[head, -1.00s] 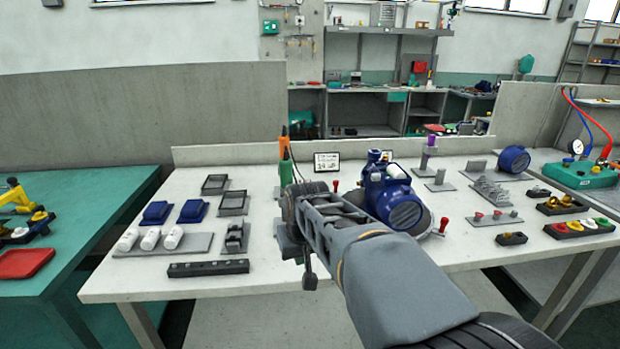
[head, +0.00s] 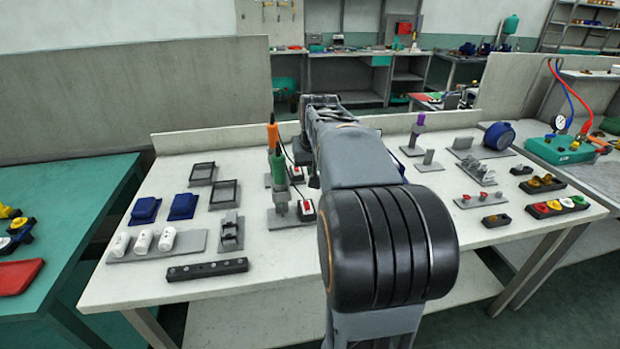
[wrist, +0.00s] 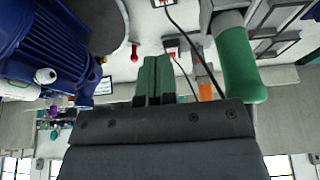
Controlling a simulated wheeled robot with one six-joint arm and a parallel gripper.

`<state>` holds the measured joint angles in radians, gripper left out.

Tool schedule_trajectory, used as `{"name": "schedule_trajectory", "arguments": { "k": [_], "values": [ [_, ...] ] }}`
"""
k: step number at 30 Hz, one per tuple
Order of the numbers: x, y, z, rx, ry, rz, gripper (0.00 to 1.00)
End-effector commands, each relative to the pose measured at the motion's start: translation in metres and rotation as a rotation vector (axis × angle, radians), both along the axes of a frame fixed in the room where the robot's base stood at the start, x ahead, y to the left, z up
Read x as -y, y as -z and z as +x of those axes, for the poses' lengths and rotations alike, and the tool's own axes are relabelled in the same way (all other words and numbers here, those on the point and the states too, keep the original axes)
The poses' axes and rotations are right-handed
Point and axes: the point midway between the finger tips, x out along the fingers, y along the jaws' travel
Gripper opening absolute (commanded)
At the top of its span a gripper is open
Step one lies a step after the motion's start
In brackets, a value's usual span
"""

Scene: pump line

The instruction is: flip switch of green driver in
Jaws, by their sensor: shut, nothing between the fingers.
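The green driver (head: 279,170) hangs upright in a grey stand on the bench. The box's edge shows at the top of that view (wrist: 163,3). The orange driver (head: 272,134) stands behind, with its own switch box (head: 297,173), which also shows ahead of my fingers (wrist: 172,46). My gripper is shut and empty; the arm hides it in the head view. The rocker's position is too small to tell.
A blue pump (wrist: 62,48) is close on the left in the wrist view, hidden by my arm in the head view. Black cables (wrist: 185,75) run near my fingers. Trays (head: 202,174) and white bottles (head: 143,241) stand left of the drivers.

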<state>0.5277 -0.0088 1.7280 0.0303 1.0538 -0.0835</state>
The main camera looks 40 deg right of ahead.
Motion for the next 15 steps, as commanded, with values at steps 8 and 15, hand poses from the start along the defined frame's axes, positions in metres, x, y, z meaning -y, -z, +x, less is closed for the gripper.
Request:
{"name": "schedule_trajectory", "arguments": {
  "k": [8,15],
  "values": [
    [0.006,0.050,0.017,-0.005,-0.004,0.003,0.00],
    [0.012,0.089,0.030,-0.004,-0.004,0.003,0.00]
  ]
}}
